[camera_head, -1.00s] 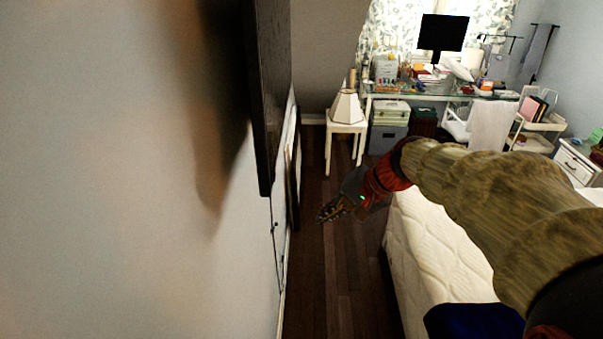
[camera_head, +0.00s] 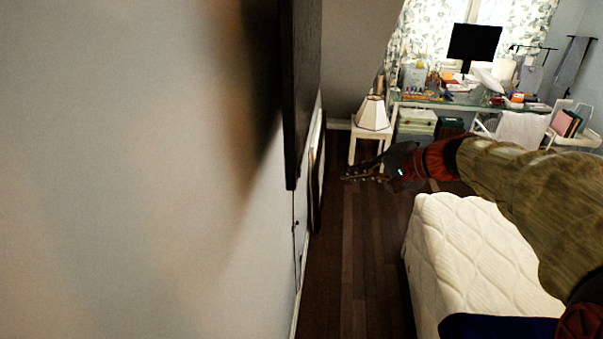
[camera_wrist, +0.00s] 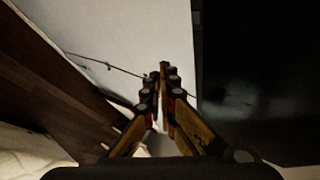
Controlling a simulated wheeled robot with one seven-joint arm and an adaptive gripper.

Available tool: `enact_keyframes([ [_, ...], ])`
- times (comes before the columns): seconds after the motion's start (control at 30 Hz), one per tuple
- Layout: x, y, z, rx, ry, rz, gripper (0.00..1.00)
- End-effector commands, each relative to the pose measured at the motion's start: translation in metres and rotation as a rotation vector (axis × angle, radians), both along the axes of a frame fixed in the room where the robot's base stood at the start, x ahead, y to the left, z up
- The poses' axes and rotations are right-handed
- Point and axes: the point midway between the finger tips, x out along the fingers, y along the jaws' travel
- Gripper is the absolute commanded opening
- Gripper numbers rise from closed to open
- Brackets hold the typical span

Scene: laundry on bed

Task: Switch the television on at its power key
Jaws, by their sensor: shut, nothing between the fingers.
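The television (camera_head: 303,90) is a dark flat panel on the left wall, seen almost edge-on in the head view. In the wrist view its dark face (camera_wrist: 262,75) fills the right side, with a faint reflection low on it. I cannot make out the power key in either view. My gripper (camera_head: 346,178) is right of the television's lower corner in the head view, pointing left toward the wall. Its fingers are together and empty. In the wrist view the fingertips (camera_wrist: 164,68) are left of the television's edge, against the pale wall; I see no contact.
A cable (camera_head: 294,235) hangs down the wall below the television. A dark-framed panel (camera_head: 317,170) stands along the wall behind. The bed (camera_head: 470,260) is at right, with bare dark floor (camera_head: 355,270) between it and the wall. A lamp (camera_head: 372,113) stands on a white stool at the back.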

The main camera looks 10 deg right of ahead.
Motion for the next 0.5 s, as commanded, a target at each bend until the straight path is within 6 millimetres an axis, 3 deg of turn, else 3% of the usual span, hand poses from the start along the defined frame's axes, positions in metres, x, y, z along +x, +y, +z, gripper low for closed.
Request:
enact_keyframes([
  [0.5,0.019,0.062,0.000,-0.001,0.000,0.004,0.00],
])
